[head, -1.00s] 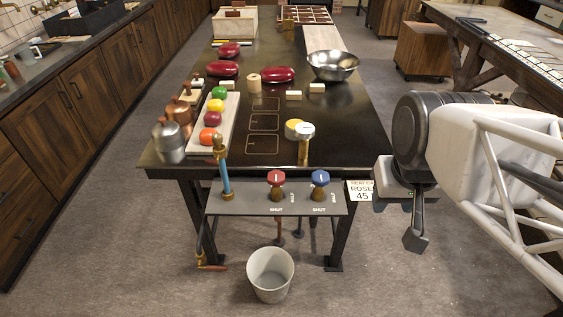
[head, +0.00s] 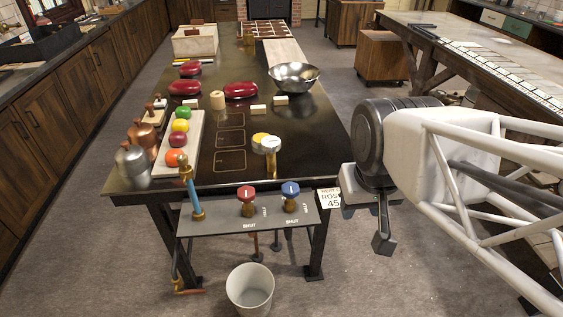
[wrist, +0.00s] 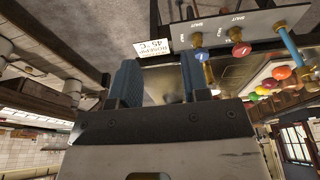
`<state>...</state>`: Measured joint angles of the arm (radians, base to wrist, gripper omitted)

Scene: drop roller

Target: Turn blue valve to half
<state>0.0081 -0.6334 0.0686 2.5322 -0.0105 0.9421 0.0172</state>
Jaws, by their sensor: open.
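The blue valve (head: 290,192) is a round blue knob on a brass stem, on the right of the grey panel at the table's front edge. It also shows in the wrist view (wrist: 194,14). The red valve (head: 246,195) stands left of it. My gripper (head: 382,240) hangs to the right of the panel, apart from the valve. In the wrist view its two blue fingers (wrist: 160,85) are spread with nothing between them.
A white card reading 45 (head: 330,198) hangs at the panel's right end, between my gripper and the valves. A blue pipe with brass fittings (head: 193,188) stands at the panel's left. A bucket (head: 250,289) stands on the floor below.

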